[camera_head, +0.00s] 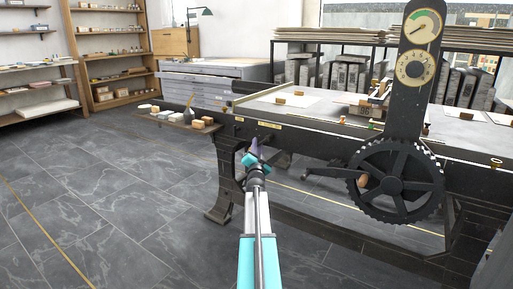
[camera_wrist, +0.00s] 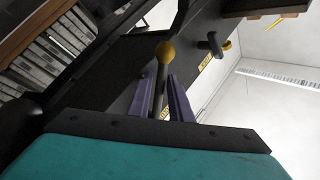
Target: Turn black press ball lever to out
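The press (camera_head: 330,128) is a long black machine in the head view. In the wrist view a lever with a yellow ball (camera_wrist: 166,52) on a dark rod shows in front of my gripper. My gripper (camera_wrist: 161,78) has two purple fingers standing apart, with the rod between them and the ball just past the fingertips. I see no clear grip on the rod, and contact is hard to judge. In the head view my gripper (camera_head: 254,146) is at the press's near side, by the left end. There the lever is too small or hidden to make out.
A dark T-shaped handle (camera_wrist: 211,44) sits beside the ball in the wrist view. A large toothed wheel (camera_head: 397,182) and a post with dials (camera_head: 416,66) stand to the right. A small side shelf (camera_head: 180,123) juts out left. The floor (camera_head: 110,200) at left is clear.

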